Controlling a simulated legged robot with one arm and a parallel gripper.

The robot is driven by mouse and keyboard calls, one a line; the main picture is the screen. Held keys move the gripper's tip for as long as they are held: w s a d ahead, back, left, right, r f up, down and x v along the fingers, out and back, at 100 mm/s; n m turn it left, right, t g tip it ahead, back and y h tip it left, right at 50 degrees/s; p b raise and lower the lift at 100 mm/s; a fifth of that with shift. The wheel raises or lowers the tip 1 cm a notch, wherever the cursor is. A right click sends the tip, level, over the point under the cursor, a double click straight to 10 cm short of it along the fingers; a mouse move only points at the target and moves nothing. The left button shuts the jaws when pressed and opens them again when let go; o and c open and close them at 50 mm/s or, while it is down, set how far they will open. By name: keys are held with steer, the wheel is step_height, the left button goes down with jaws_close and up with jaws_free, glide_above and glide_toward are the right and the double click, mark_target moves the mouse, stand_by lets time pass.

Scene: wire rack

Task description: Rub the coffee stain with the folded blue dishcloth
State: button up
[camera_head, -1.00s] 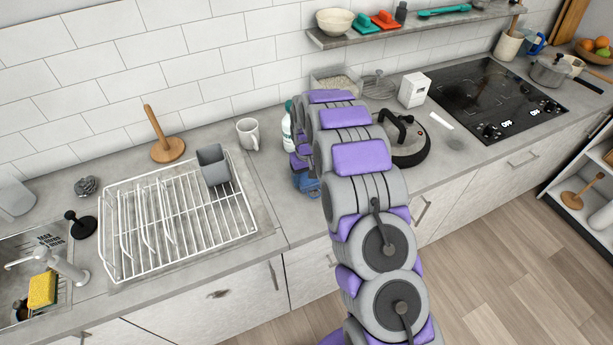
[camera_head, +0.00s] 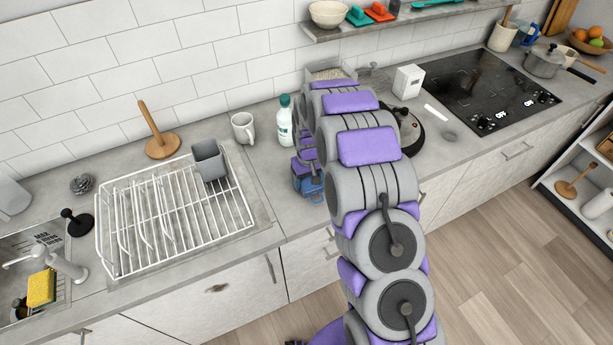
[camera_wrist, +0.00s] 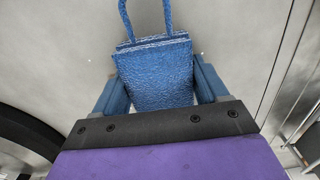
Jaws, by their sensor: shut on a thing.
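The folded blue dishcloth (camera_wrist: 155,75), with a loop at its far end, lies between the two blue fingers of my gripper (camera_wrist: 155,88) in the wrist view. My gripper is shut on it, over the grey counter. In the head view my gripper (camera_head: 308,183) is low at the counter's front part, right of the dish rack, partly behind my arm. I cannot tell whether the cloth touches the counter. No coffee stain is clear beside the cloth. A grey round patch (camera_head: 450,135) lies near the hob; I cannot tell what it is.
A white wire rack (camera_head: 180,212) with a grey cup (camera_head: 209,160) stands left of my gripper. A mug (camera_head: 243,128) and a bottle (camera_head: 284,120) stand behind it. Bare counter lies beside the rack.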

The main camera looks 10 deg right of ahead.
mark_target(315, 188)
steer(key=shift+s+d, duration=0.2)
steer(key=shift+s, duration=0.35)
steer(key=shift+s, duration=0.15)
steer(key=shift+s+d, duration=0.25)
steer(key=shift+s, duration=0.4)
steer(key=shift+s+d, duration=0.25)
steer(key=shift+s, duration=0.35)
steer(key=shift+w, duration=0.1)
steer(key=shift+w+a+p, duration=0.2)
steer(key=shift+w+a, duration=0.05)
steer(key=shift+w, duration=0.45)
steer(key=shift+w+a+p, duration=0.15)
steer(key=shift+w+a, duration=0.1)
steer(key=shift+w, duration=0.4)
steer(key=shift+w+a+p, duration=0.15)
steer(key=shift+w+a, duration=0.1)
steer(key=shift+w, duration=0.5)
steer(key=shift+w+a+p, duration=0.15)
steer(key=shift+w+a, duration=0.1)
steer(key=shift+w, duration=0.45)
steer(key=shift+w, duration=0.1)
